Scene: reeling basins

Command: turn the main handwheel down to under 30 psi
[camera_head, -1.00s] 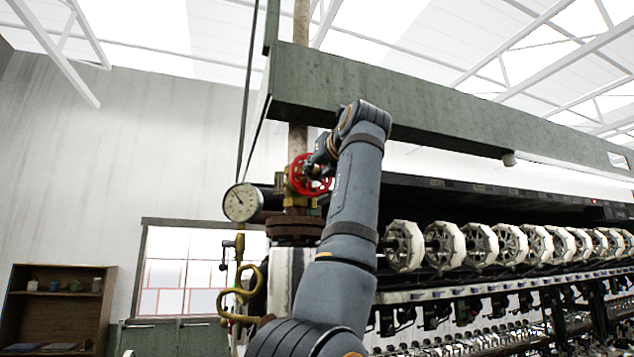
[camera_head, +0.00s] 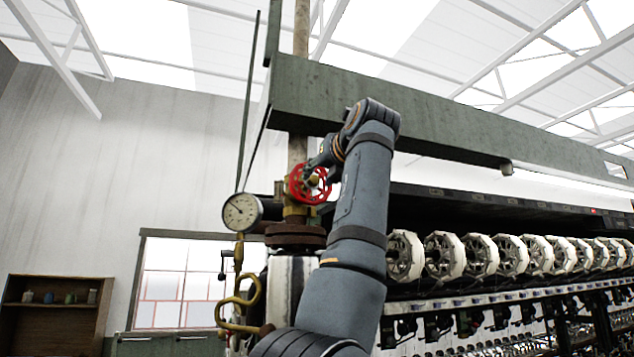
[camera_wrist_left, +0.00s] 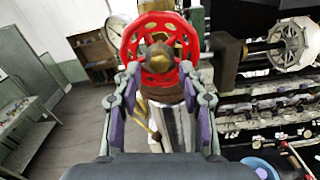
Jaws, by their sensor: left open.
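The red handwheel (camera_head: 297,185) is on a brass valve on the vertical pipe. In the left wrist view the handwheel (camera_wrist_left: 158,57) faces me, with a brass hub. My left gripper (camera_head: 319,170) is at the wheel's upper right in the head view. In the wrist view its fingers (camera_wrist_left: 160,80) are spread apart, one on each side below the wheel's middle, with nothing held between them. Whether a fingertip touches the rim I cannot tell. The round pressure gauge (camera_head: 242,211) is left of the valve; its dial figures are too small to read. My right gripper is not in view.
A green beam (camera_head: 420,115) runs above my arm. A curved brass pipe (camera_head: 240,305) hangs below the gauge. White reels (camera_head: 445,256) line the machine at right. A wooden shelf (camera_head: 55,308) stands at far left.

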